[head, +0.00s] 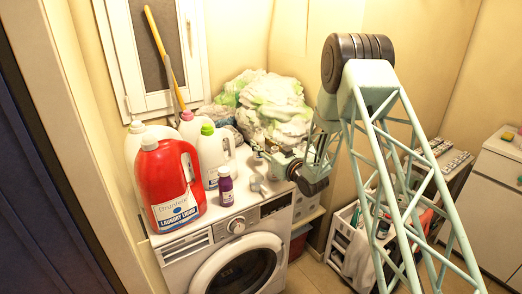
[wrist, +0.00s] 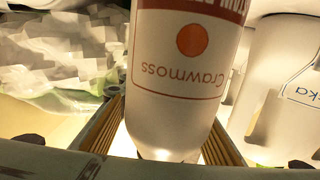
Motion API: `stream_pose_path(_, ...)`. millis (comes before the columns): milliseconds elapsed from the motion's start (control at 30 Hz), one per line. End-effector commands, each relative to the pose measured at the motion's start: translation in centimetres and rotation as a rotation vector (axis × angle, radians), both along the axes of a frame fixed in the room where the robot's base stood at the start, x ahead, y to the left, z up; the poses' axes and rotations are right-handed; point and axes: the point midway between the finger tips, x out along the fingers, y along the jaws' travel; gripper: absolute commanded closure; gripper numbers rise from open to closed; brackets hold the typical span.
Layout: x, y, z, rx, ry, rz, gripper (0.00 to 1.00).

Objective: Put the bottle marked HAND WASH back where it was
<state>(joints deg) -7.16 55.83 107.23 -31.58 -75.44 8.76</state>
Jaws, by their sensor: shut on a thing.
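In the wrist view a white bottle (wrist: 175,95) stands between the two ribbed fingers of my gripper (wrist: 163,140), which is shut on it. Its label reads Crawmoss upside down, with an orange dot and a red band. The lettering on the band is cut off at the frame's top, so I cannot read HAND WASH. In the head view my gripper (head: 268,174) is over the right part of the washer top (head: 222,220). The held bottle is hard to make out there.
A small purple bottle (head: 226,188) stands near the washer's front edge. A red laundry jug (head: 168,190), a white jug with a green cap (head: 211,155) and other jugs crowd the left. A pile of cloth (head: 272,108) lies behind my gripper. A white rack (head: 350,245) stands right.

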Motion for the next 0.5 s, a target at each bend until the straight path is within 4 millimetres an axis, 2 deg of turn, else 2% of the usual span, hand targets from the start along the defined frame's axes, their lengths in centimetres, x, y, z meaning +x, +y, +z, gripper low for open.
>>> stream_pose_path(233, 0.0, 0.0, -2.4, 0.000, 0.000, 0.000, 0.83)
stream_pose_path(500, 0.0, 0.0, -2.7, 0.001, -0.001, 0.000, 0.83)
